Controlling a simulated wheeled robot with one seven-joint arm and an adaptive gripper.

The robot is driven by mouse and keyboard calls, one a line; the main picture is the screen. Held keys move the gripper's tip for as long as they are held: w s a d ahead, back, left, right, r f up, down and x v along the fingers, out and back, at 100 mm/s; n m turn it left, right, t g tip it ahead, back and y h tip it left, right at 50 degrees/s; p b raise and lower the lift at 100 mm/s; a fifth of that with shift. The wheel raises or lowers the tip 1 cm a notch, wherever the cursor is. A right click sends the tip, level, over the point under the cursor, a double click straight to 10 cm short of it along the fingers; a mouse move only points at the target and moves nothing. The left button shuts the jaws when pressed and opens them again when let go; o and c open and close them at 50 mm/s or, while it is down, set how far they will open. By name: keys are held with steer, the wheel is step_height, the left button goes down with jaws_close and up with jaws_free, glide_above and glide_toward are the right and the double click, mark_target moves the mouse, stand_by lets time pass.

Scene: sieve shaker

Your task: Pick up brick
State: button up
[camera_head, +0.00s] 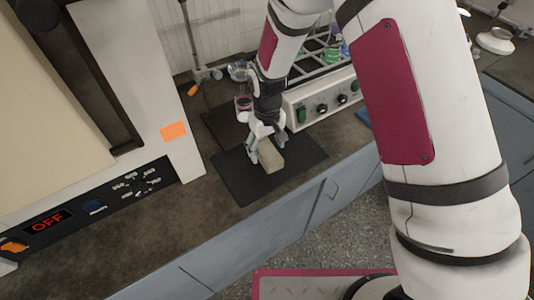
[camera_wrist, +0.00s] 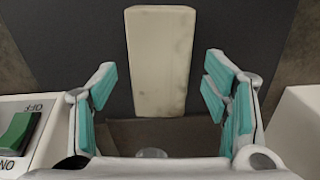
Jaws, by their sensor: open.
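The brick (camera_head: 270,157) is a pale beige block lying on a dark mat (camera_head: 240,182) on the counter. It also shows in the wrist view (camera_wrist: 160,60), upper middle, its near end between the tips of the fingers. My gripper (camera_head: 262,152) is open just over the mat, beside and partly around the brick in the head view. In the wrist view my gripper (camera_wrist: 165,95) has its teal-padded fingers apart, one on each side of the brick, with gaps on both sides. I cannot tell its exact height over the brick.
A white device with knobs (camera_head: 320,105) and a rack of glassware stand close behind the mat. A stand with a rod (camera_head: 190,60) is at the back. A large machine reading OFF (camera_head: 90,200) fills the left. The counter's front edge lies just before the mat.

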step_height(320, 180, down, 2)
steer(key=shift+f, duration=0.1)
steer(key=c, duration=1.5)
